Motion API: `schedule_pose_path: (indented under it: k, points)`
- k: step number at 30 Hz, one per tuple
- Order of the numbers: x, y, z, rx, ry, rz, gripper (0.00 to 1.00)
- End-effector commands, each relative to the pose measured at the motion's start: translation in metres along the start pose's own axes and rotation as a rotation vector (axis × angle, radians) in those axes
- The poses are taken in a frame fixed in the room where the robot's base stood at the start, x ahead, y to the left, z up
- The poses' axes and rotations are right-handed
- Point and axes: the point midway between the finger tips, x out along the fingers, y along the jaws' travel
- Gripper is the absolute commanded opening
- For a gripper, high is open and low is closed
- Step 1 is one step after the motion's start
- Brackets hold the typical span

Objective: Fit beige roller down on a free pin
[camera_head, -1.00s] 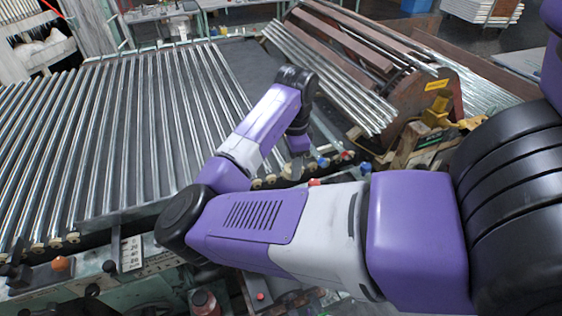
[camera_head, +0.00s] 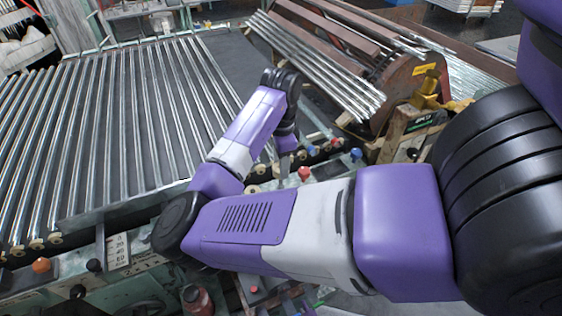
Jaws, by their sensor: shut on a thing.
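My gripper (camera_head: 284,172) points down over the conveyor's right-hand edge. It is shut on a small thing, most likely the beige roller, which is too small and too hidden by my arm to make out. Several beige rollers (camera_head: 337,143) sit in a row along this edge, on both sides of my gripper. More beige rollers (camera_head: 36,243) sit at the lower left, at the ends of the tubes. I cannot make out a bare pin; my own arm covers part of the edge.
Long glass or metal tubes (camera_head: 110,130) lie across the conveyor at left. A red knob (camera_head: 304,173) and a blue knob (camera_head: 356,154) stand close right of my gripper. An orange knob (camera_head: 41,265) is at lower left.

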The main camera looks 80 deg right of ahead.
Motion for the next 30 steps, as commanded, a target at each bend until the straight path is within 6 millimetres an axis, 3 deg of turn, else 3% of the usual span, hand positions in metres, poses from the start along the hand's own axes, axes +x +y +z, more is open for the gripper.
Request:
schedule_pose_path:
  k: [6,30]
  points:
    - [0.014,0.0001,0.0,0.0,0.0,0.001,0.0]
    - [0.0136,-0.0003,0.0002,0.0,0.0,0.0,0.0]
